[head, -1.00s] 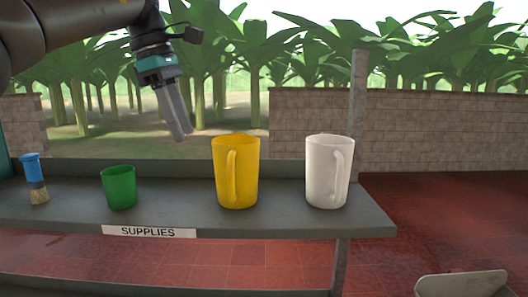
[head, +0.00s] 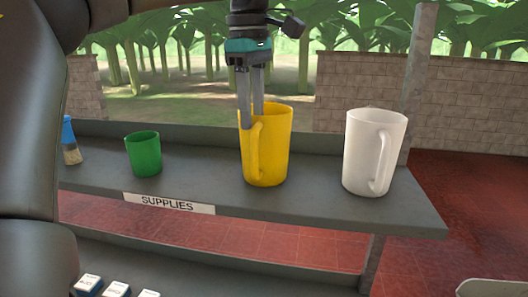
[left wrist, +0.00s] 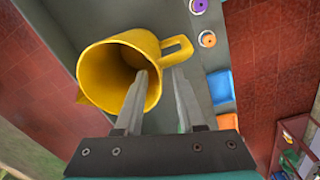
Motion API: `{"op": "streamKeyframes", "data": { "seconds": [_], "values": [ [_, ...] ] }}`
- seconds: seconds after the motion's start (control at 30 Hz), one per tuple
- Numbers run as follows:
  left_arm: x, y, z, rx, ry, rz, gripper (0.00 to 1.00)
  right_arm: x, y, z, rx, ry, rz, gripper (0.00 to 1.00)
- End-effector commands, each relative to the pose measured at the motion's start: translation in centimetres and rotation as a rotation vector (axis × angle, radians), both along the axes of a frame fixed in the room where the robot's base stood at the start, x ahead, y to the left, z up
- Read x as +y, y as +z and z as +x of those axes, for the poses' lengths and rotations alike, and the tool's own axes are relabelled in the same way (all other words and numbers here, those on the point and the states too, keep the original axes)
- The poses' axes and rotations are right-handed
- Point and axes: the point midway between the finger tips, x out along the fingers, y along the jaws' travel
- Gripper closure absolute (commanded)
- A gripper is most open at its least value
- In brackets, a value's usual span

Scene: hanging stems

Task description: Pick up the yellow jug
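The yellow jug (head: 270,150) stands upright on the grey shelf, its handle toward the front left in the head view. My left gripper (head: 251,118) points down at the jug's left rim, fingers apart. In the left wrist view the jug (left wrist: 92,72) opens toward the camera with its handle at upper right. There the left gripper (left wrist: 161,72) has one finger over the jug's mouth and the other outside the wall, near the handle. The fingers do not close on the wall. Exact fingertip depth is hard to tell. My right gripper is not in view.
A white jug (head: 366,155) stands right of the yellow one, and a green cup (head: 143,153) to its left. A blue-handled brush (head: 69,140) is at the far left. The grey shelf (head: 310,208) bears a SUPPLIES label. Small boxes (head: 116,290) lie on a lower level.

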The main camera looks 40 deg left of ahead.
Motion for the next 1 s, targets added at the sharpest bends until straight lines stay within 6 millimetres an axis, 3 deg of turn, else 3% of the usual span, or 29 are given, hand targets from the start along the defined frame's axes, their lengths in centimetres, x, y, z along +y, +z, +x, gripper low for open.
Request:
{"op": "streamKeyframes", "data": {
  "seconds": [0.27,0.53,0.83,1.0],
  "values": [
    [0.0,-1.9,0.1,0.002,-0.001,-0.002,0.61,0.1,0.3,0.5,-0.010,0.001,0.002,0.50],
    [0.1,-5.6,0.3,0.001,0.000,-0.002,0.61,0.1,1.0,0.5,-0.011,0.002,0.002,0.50],
    [0.1,-6.3,0.4,-0.001,0.002,-0.001,0.61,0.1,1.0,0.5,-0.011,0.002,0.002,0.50],
    [0.1,-6.2,0.4,-0.001,0.001,-0.001,0.78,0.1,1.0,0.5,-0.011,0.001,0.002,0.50]
  ]
}}
